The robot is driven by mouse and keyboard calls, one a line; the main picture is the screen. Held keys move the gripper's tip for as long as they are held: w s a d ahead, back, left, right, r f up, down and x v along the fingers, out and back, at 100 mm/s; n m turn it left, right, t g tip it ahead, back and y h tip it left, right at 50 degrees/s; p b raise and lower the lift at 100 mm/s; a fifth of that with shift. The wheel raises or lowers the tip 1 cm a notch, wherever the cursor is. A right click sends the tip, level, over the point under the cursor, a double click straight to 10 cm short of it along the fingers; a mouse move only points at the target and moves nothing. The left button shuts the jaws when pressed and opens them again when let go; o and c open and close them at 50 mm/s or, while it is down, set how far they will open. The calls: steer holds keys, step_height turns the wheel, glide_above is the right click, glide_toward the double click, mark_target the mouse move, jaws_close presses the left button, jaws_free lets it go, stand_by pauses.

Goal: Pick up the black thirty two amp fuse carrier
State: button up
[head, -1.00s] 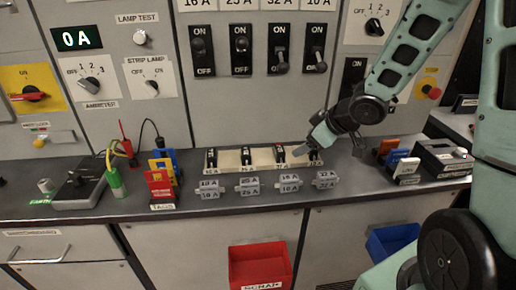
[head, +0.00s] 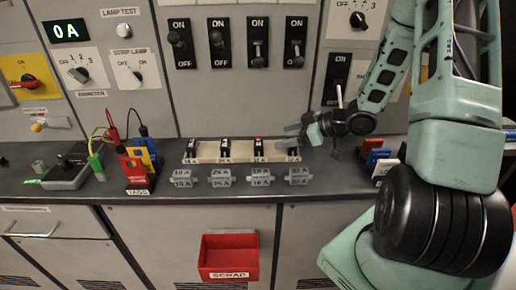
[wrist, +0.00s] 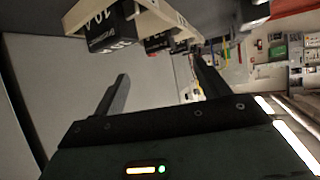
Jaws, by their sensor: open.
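Several black fuse carriers stand in a row in a cream rack (head: 208,158) on the grey bench. The rightmost carrier (head: 293,148) is partly hidden by my gripper (head: 287,132), which points left at the rack's right end.
Several grey cartridges with rating labels, including one at the right (head: 299,176), lie in front of the rack. Tags in a holder (head: 140,165) stand left. A red scrap bin (head: 229,256) hangs below. Switch panels rise behind.

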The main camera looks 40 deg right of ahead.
mark_target(260, 143)
steer(key=p+x, duration=0.1)
steer(key=x, duration=0.9)
steer(key=shift+w+a, duration=0.15)
steer(key=shift+a, duration=0.15)
steer(key=shift+c, duration=0.3)
steer(key=c, duration=0.9)
